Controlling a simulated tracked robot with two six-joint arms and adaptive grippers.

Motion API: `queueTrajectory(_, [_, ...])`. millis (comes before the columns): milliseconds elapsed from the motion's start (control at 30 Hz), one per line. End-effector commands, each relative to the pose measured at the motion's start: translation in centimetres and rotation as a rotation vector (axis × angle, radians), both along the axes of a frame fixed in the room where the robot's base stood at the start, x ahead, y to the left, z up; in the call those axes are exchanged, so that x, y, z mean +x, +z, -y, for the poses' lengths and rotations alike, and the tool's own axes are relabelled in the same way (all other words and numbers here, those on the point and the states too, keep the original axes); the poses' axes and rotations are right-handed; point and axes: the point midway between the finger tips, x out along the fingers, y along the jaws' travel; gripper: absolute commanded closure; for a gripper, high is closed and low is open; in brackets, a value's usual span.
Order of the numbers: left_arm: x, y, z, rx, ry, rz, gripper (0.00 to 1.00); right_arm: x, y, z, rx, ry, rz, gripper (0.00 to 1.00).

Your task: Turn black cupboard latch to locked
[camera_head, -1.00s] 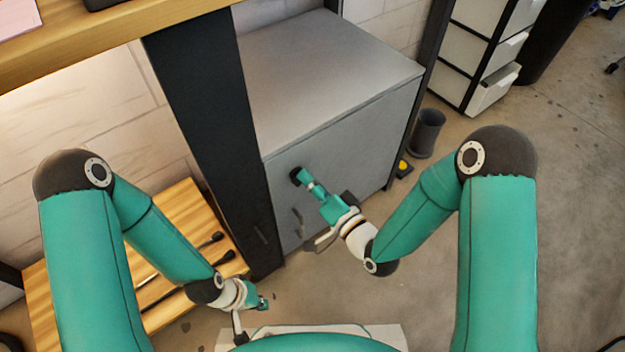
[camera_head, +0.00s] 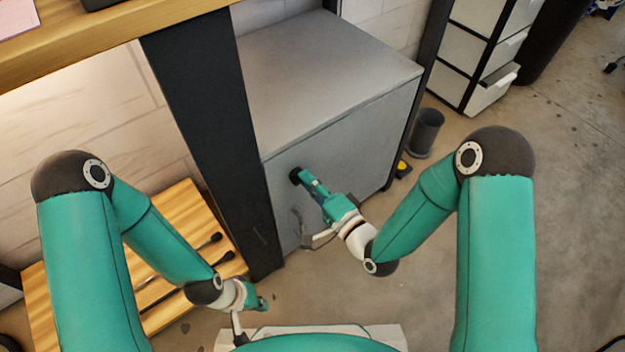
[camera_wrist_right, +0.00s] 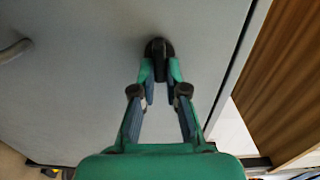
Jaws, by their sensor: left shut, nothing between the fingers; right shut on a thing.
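The black cupboard latch (camera_head: 295,175) sits on the front of the grey cupboard (camera_head: 345,145), near its upper left edge. In the right wrist view the latch (camera_wrist_right: 158,49) shows a round base with a bar pointing down toward me. My right gripper (camera_head: 307,178) is at the latch; in the wrist view its fingertips (camera_wrist_right: 160,80) are shut on the latch bar, one on each side. The fingers hide part of the bar. My left gripper (camera_head: 262,303) is shut and empty, low at the left, away from the cupboard.
A curved handle (camera_wrist_right: 15,50) is on the cupboard front; it also shows in the head view (camera_head: 298,215). A dark post (camera_head: 210,130) stands left of the cupboard. A wooden surface (camera_head: 185,215) with dark utensils lies at left. A dark bin (camera_head: 427,133) stands at right.

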Motion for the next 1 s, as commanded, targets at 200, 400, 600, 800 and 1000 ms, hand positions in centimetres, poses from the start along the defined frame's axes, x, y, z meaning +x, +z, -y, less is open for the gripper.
queueTrajectory(200, [0.0, 0.0, 0.0, 0.000, 0.000, 0.000, 1.00, 0.4, 0.0, 0.6, -0.002, -0.020, 0.001, 1.00])
queueTrajectory(400, [0.0, 0.0, 0.0, 0.000, 0.000, 0.000, 1.00, 0.3, -0.1, 0.4, -0.002, -0.015, 0.000, 0.62])
queueTrajectory(600, [0.0, 0.0, 0.0, 0.000, 0.000, 0.000, 1.00, 0.2, -0.1, 0.3, -0.002, -0.010, 0.000, 0.62])
queueTrajectory(800, [0.0, 0.1, 0.0, 0.000, 0.000, 0.000, 1.00, -0.5, -0.1, 0.7, -0.003, -0.009, -0.002, 0.62])
queueTrajectory(1000, [0.0, 0.0, 0.0, 0.000, 0.000, 0.000, 1.00, -2.8, -0.2, 2.6, -0.003, -0.013, -0.006, 0.62])
